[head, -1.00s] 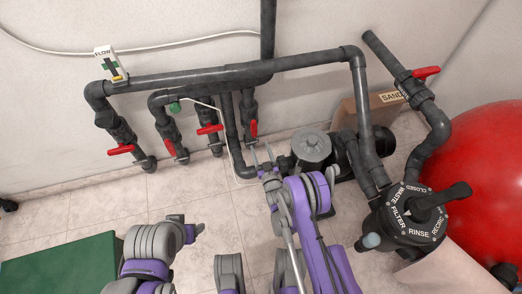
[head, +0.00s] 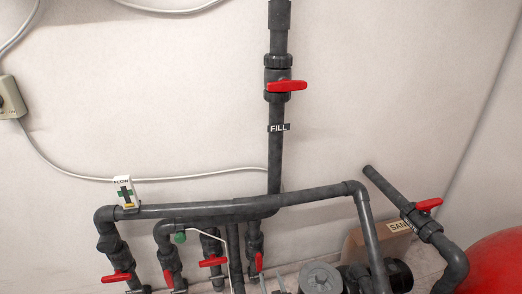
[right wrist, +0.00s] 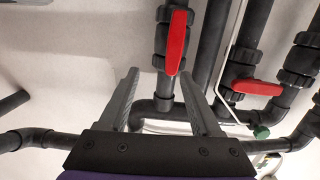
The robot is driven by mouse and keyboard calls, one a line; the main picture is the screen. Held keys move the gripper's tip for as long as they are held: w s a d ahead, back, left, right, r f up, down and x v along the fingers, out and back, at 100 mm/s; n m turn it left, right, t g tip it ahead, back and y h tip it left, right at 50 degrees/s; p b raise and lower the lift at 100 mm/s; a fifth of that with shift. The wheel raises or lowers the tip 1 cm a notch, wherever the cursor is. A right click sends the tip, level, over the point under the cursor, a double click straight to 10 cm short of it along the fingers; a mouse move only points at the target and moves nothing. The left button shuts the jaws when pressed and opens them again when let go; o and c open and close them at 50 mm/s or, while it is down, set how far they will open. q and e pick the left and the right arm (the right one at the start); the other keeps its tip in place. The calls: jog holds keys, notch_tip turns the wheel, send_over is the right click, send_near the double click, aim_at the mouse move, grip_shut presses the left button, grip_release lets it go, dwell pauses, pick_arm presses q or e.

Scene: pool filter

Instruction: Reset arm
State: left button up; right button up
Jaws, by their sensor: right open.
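My right gripper (head: 272,285) shows only as two pale fingertips at the bottom edge of the head view, just below and right of an upright red valve handle (head: 259,262). In the right wrist view, my right gripper (right wrist: 158,75) is open with nothing between its fingers. A red handle (right wrist: 176,42) on a dark vertical pipe lies beyond the fingertips, apart from them. My left gripper is out of view.
Dark pipes (head: 200,211) run along the wall with several red-handled valves. A vertical pipe labelled FILL (head: 279,128) has a red handle (head: 287,86). A grey pump lid (head: 320,277), a box marked SAND (head: 375,243) and a red tank (head: 495,265) stand at right.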

jog(key=d+r+g+h, duration=0.25)
jog(key=d+r, duration=0.25)
jog(key=r, duration=0.6)
jog(key=s+d+r+m+g, duration=0.1)
jog(key=s+d+r+g, duration=0.25)
jog(key=s+r, duration=0.45)
jog(key=s+d+r+m+g, duration=0.1)
jog(key=s+d+g, duration=0.2)
jog(key=s, duration=1.3)
jog(key=s+d+g, duration=0.3)
jog(key=s, duration=1.3)
pick_arm(q)
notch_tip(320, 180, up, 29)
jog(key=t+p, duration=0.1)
jog(key=p, duration=2.5)
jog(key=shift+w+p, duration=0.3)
pick_arm(e)
notch_tip(320, 180, up, 30)
jog(key=w+t, duration=0.1)
jog(key=shift+a+f+h, duration=0.2)
jog(key=shift+h, duration=0.25)
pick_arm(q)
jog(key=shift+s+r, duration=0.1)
pick_arm(e)
jog(key=shift+s, duration=0.1)
